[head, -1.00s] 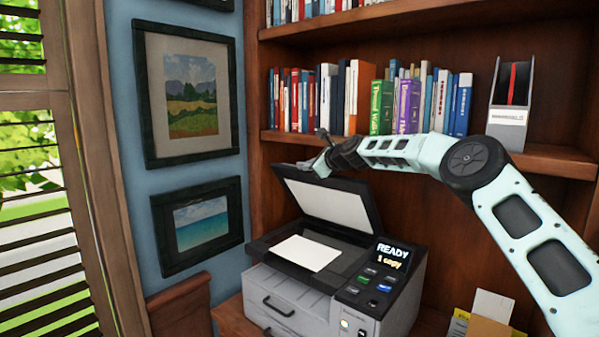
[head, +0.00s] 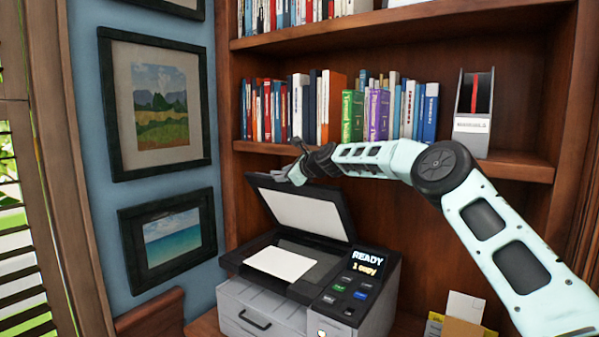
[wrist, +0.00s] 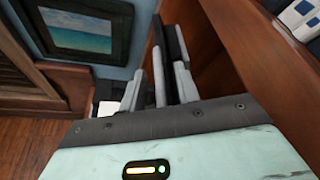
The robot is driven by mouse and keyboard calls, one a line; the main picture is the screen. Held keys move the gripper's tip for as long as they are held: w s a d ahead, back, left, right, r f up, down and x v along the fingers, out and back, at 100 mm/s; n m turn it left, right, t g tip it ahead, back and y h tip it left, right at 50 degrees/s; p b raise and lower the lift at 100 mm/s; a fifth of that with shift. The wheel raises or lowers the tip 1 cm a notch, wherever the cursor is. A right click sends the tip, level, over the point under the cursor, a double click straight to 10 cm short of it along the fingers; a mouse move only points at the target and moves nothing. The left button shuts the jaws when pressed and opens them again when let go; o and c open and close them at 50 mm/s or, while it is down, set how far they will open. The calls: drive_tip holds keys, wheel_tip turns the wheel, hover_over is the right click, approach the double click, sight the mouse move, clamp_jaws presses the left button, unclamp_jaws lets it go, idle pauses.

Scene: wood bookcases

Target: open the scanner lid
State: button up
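The scanner (head: 300,280) is a grey and black machine whose screen reads "READY 1 copy". Its lid (head: 303,212) stands raised and tilted back, with the white underside showing. A white sheet (head: 282,262) lies on the scanner bed. My gripper (head: 292,175) is at the lid's upper edge, left of its middle; contact is unclear. In the wrist view, the grey fingers of my gripper (wrist: 160,90) point away from the camera, and the gap between them is hard to read. A bit of white surface (wrist: 107,108) shows beside them.
A bookcase shelf (head: 500,165) with books (head: 350,115) and a grey holder (head: 474,112) is behind and above the lid. Framed pictures (head: 168,242) hang on the blue wall at left. A small paper holder (head: 460,320) stands right of the scanner.

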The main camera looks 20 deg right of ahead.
drive_tip(key=b+v, duration=0.8)
drive_tip(key=v, duration=0.9)
drive_tip(key=shift+b, duration=0.35)
